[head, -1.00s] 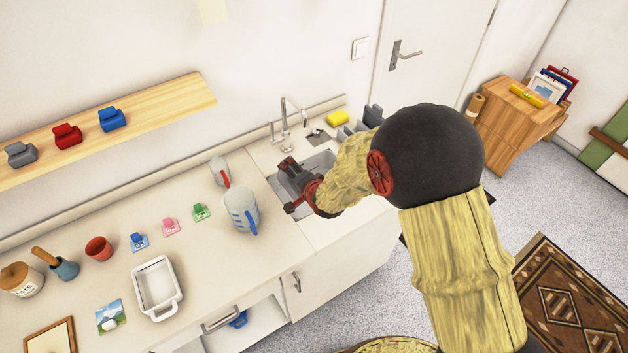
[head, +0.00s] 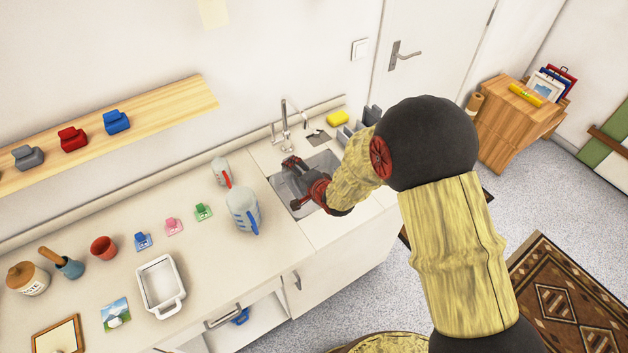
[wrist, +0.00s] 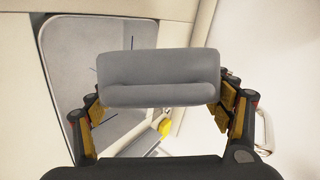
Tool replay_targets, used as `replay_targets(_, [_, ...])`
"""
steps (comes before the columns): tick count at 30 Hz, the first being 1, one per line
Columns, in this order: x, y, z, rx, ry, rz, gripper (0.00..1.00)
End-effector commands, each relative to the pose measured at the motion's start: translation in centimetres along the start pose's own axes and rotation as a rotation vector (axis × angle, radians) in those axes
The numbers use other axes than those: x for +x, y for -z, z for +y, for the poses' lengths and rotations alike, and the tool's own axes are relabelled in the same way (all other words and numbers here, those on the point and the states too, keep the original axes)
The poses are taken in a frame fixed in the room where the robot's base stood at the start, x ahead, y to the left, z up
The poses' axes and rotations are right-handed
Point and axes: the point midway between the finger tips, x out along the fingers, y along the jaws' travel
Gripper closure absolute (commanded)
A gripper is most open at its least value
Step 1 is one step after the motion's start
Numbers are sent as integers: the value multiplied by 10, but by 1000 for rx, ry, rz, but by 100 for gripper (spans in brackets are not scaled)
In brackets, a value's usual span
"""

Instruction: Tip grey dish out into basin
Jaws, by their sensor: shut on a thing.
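The grey dish (wrist: 160,77) is held crosswise between my fingers in the wrist view, with a smooth grey side facing the camera. My gripper (head: 297,184) is shut on it, one finger at each end. In the head view they are over the basin (head: 325,161), a grey sink set in the counter. The basin also shows behind the dish in the wrist view (wrist: 70,48), with thin blue marks in it. The dish's inside is hidden, and I cannot tell whether it holds anything.
A tap (head: 286,122) stands behind the basin, and a yellow sponge (head: 337,119) lies at the back right. A large measuring jug (head: 242,208) and a smaller one (head: 220,169) stand close to the left. A white tray (head: 161,306) is farther left.

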Motion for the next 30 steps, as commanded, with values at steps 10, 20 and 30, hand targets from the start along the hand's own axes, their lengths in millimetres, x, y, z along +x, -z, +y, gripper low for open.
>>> replay_targets(10, [-2,4,-1,32,13,-17,60])
replay_targets(20, [-3,6,-1,60,25,-36,60])
replay_targets(30, [-5,12,-1,89,37,-55,60])
